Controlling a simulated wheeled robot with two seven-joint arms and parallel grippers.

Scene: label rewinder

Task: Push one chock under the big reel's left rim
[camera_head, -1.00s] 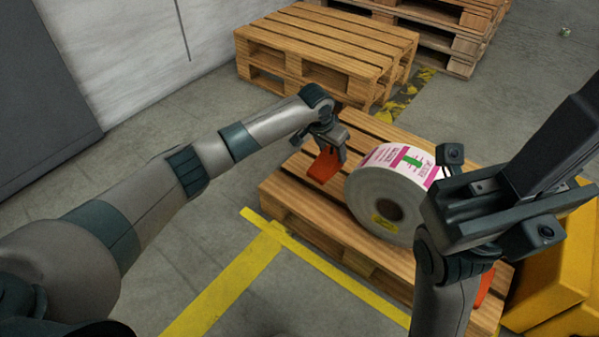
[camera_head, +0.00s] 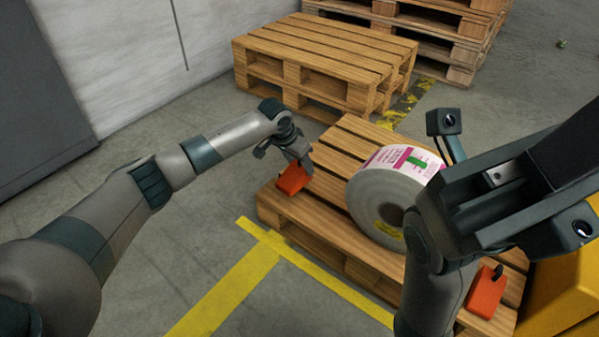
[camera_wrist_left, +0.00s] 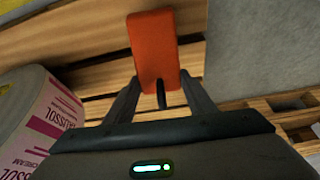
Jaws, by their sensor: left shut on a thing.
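My left gripper (camera_head: 303,163) is shut on an orange chock (camera_head: 291,181) at the pallet's left side. A gap lies between chock and reel; I cannot tell whether the chock rests on the boards. In the left wrist view the chock (camera_wrist_left: 153,50) is beyond the fingers, its dark peg (camera_wrist_left: 161,95) between them, and the reel (camera_wrist_left: 35,115) is at left. A second orange chock (camera_head: 486,292) lies on the pallet's near right. My right arm hides the reel's right side.
Another pallet (camera_head: 325,55) stands behind, with stacked pallets (camera_head: 440,35) farther back. A yellow object (camera_head: 560,290) stands at the right. Yellow tape (camera_head: 235,285) marks the floor in front. My right arm's dark end fills the right foreground. The floor at left is open.

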